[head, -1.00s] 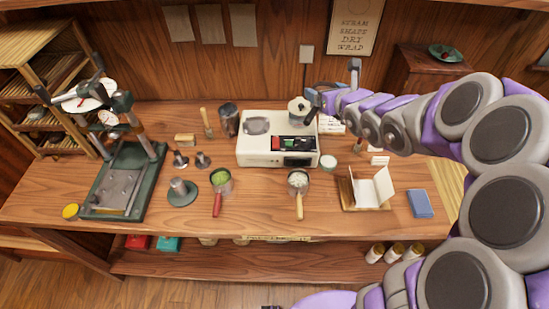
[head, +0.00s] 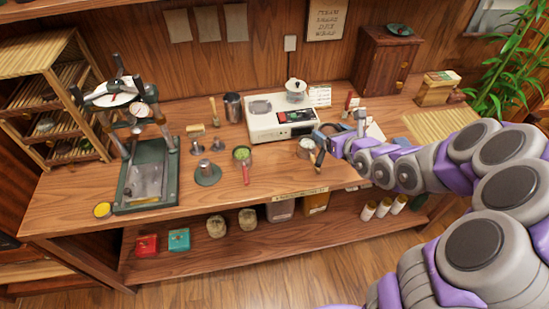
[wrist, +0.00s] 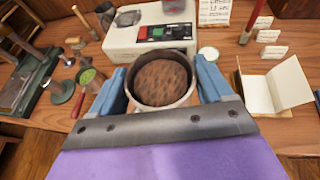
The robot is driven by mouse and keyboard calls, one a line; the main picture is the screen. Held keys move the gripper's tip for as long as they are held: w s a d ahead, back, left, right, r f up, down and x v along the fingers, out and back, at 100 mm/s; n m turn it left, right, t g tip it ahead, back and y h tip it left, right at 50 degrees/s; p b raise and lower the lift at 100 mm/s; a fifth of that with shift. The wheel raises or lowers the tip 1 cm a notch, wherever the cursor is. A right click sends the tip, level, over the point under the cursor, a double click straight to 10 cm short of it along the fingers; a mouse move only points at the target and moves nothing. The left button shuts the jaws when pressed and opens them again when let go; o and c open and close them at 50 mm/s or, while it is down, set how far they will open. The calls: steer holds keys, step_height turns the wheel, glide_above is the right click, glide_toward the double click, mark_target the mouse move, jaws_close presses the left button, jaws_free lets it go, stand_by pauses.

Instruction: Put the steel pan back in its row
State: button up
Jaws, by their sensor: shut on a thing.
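The steel pan (wrist: 162,82) is a round cup with a shiny rim, brown-looking inside in the wrist view. In the head view the pan (head: 305,148) is in front of the right end of the white machine, pale inside. Its handle points toward the front edge. My gripper (wrist: 163,88) has a blue finger on each side of the pan and is shut on it. In the head view my gripper (head: 328,142) comes in from the right. I cannot tell whether the pan touches the table. A similar pan (head: 242,154) with green contents and a red handle stands to the left.
Steel stamps (head: 207,173) and a green press (head: 146,178) stand to the left. An open booklet (wrist: 275,90) and small cards lie to the right.

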steer(key=s+a+f+n+g+y+p, duration=0.1)
steer(key=s+a+f+p, duration=0.1)
steer(key=a+f, duration=0.25)
steer(key=s+a+f+n+g+y+p, duration=0.1)
steer(key=s+a+f+n+p, duration=0.15)
steer(key=f, duration=0.35)
steer(key=shift+m, duration=0.45)
steer(key=w+a+b, duration=0.1)
steer(key=w+a, duration=0.1)
steer(key=w, duration=0.1)
steer(key=w+a+f+b, duration=0.1)
steer(key=w+a, duration=0.2)
steer(key=w+a+b, duration=0.2)
steer(key=w+a, duration=0.1)
steer(key=w, duration=0.1)
steer(key=shift+a+f, duration=0.1)
steer(key=shift+f, duration=0.25)
steer(key=shift+w+a, duration=0.55)
steer(key=shift+w+a+f+b, duration=0.1)
steer(key=shift+f+b, duration=0.2)
steer(key=shift+b, duration=0.1)
step_height(320, 180, down, 3)
steer(key=shift+b, duration=0.55)
steer(key=shift+r, duration=0.15)
